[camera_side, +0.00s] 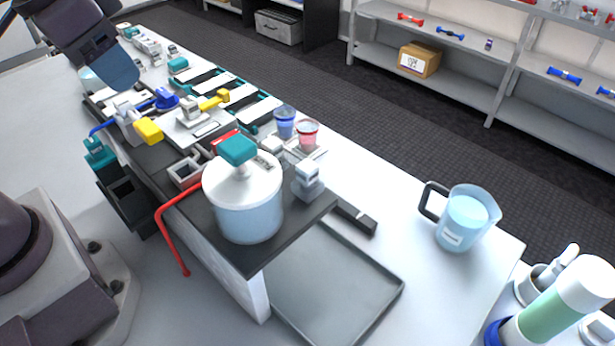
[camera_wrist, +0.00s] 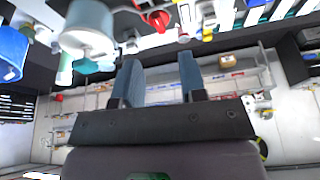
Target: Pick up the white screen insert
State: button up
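My gripper (camera_wrist: 160,60) shows in the wrist view with its two blue-grey fingers spread apart and nothing between them. In the side view my gripper (camera_side: 120,72) is at the upper left, above the far end of the bench and apart from the parts there. I cannot tell for sure which part is the white screen insert. Several small white or light grey parts stand on the bench, among them a white block (camera_side: 308,178) beside the white tank. Flat white strips (camera_side: 240,94) lie in dark trays with teal ends.
A white tank (camera_side: 246,212) with a teal cap stands at the near end of the dark stand. A red tube (camera_side: 165,232) hangs beside it. A clear jug (camera_side: 467,222) stands right. An empty grey tray (camera_side: 330,290) is in front. Blue (camera_side: 285,120) and red (camera_side: 307,132) cups stand behind.

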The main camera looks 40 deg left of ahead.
jog(key=w+d+f+m+g, duration=0.1)
jog(key=w+d+m+g, duration=0.1)
jog(key=w+d+m, duration=0.5)
jog(key=m+g, duration=0.2)
jog(key=m, duration=0.8)
send_over(310, 167)
jog(key=f, duration=0.1)
notch_tip(310, 167, down, 13)
jog(key=shift+r, duration=0.2)
jog(key=c, duration=0.6)
jog(key=shift+c, duration=0.4)
